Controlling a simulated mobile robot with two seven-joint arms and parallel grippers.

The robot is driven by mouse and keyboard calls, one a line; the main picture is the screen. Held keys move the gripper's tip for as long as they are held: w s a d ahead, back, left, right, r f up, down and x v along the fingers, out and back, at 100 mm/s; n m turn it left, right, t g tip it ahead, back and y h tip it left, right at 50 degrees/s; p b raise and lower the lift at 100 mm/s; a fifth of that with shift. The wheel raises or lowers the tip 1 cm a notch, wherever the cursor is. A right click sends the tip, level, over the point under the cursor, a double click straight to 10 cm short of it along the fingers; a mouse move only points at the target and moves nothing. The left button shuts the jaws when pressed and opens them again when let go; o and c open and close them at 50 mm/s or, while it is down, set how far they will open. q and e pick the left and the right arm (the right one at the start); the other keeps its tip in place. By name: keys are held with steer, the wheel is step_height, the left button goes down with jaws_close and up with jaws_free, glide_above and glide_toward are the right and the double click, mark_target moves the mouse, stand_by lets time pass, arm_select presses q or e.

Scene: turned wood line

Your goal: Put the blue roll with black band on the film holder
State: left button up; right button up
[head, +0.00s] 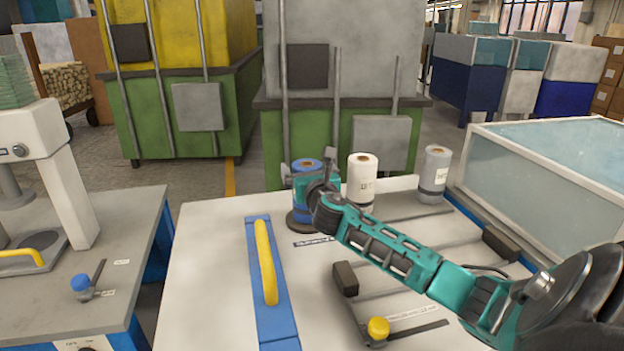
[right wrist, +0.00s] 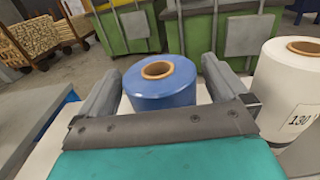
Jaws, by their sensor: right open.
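A blue roll (head: 307,164) with a brown core stands upright at the back of the white table. Its lower part meets a dark round base (head: 297,226), which looks like the film holder; the roll appears to be on it, though the contact is partly hidden. My right gripper (head: 316,184) is at the roll and covers its middle, so I cannot make out a black band. In the right wrist view the gripper (right wrist: 162,70) is open, with one finger on each side of the blue roll (right wrist: 160,88). My left gripper is out of view.
A white labelled roll (head: 361,182) stands just right of the blue roll, and a grey roll (head: 436,172) farther right. A blue plate with a yellow handle (head: 266,262) lies left of centre. A yellow knob (head: 378,327) is near the front. A glass-topped case (head: 550,160) borders the right.

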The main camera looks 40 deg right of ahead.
steer(key=v, duration=1.1)
steer(key=shift+s+a+p, duration=0.15)
steer(key=shift+s+p, duration=0.2)
steer(key=shift+p, duration=0.05)
